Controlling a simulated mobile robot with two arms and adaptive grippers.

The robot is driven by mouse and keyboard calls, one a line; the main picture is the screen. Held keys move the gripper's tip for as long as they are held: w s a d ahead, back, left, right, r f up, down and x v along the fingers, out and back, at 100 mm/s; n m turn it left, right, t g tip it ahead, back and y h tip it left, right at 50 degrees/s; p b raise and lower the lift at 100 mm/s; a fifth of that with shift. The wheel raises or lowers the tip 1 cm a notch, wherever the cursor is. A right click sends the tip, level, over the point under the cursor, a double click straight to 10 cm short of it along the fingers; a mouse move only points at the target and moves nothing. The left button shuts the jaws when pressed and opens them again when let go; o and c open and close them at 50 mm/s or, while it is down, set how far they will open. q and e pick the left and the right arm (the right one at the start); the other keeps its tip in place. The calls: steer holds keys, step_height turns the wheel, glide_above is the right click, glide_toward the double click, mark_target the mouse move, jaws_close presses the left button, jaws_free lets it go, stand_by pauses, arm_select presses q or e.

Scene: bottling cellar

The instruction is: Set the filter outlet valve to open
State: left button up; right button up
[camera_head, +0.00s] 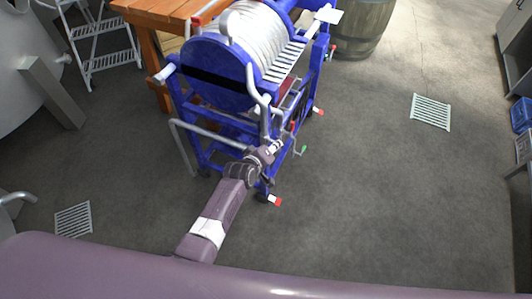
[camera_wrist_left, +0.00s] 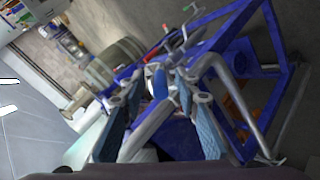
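The filter (camera_head: 215,72) is a blue-framed machine with a stack of white plates, pipes and several small valve handles at its front. A red handle (camera_head: 292,127) and a green-tipped handle (camera_head: 303,150) show close to my left gripper (camera_head: 275,147). I cannot tell which handle belongs to the outlet valve. In the left wrist view, my left gripper (camera_wrist_left: 165,95) has its blue-padded fingers apart, with a grey pipe showing between them; contact is unclear. A green-tipped handle (camera_wrist_left: 185,33) and a red one (camera_wrist_left: 165,27) lie beyond the fingertips. My right gripper is out of view.
Red-and-white tips (camera_head: 276,201) stick out low on the filter frame. A wooden table (camera_head: 150,14) and a barrel (camera_head: 362,24) stand behind it. A white step ladder (camera_head: 100,40) is at the left. The floor to the right is clear around a drain grate (camera_head: 431,112).

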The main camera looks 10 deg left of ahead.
arm_select(q)
steer(key=v, duration=1.1)
steer(key=shift+s, duration=0.25)
